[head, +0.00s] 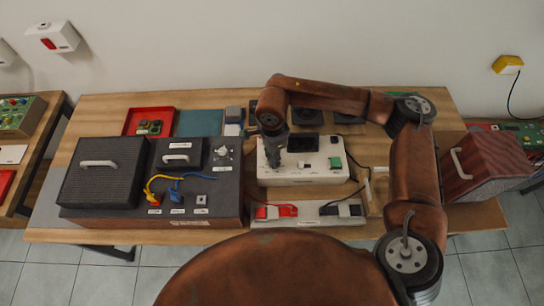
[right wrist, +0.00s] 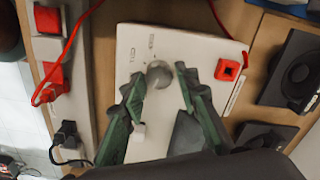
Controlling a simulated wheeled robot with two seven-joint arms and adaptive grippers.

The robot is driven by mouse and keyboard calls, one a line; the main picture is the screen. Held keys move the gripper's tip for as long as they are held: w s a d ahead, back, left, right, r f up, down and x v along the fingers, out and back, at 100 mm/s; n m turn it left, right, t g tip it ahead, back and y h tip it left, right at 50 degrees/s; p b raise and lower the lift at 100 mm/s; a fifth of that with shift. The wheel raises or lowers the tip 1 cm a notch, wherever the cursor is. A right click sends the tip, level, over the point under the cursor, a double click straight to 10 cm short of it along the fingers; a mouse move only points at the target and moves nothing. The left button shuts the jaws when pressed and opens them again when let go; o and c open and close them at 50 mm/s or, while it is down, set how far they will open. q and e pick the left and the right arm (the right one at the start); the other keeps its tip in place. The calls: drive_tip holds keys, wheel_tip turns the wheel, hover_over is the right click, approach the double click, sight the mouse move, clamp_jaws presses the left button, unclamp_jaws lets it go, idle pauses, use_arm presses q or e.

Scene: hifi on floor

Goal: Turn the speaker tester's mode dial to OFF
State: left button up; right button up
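The speaker tester is a white box (head: 305,178) at the middle of the table, with a dark screen and a green part (head: 335,163) on top. Its round grey dial (right wrist: 158,73) shows in the right wrist view, with small labels beside it that I cannot read. My right gripper (right wrist: 160,76) has its green fingers open on either side of the dial, with a gap showing; contact is not visible. In the head view the right gripper (head: 273,155) points down over the tester's left part and hides the dial. My left gripper is in neither view.
A dark amplifier (head: 150,205) with blue and yellow leads stands left of the tester. A power strip (head: 315,219) with red and black plugs lies in front. A red square button (right wrist: 228,69) is on the tester. Black speakers (right wrist: 290,72) stand behind it.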

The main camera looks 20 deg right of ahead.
drive_tip(key=shift+o, duration=1.1)
wheel_tip(320, 180, up, 12)
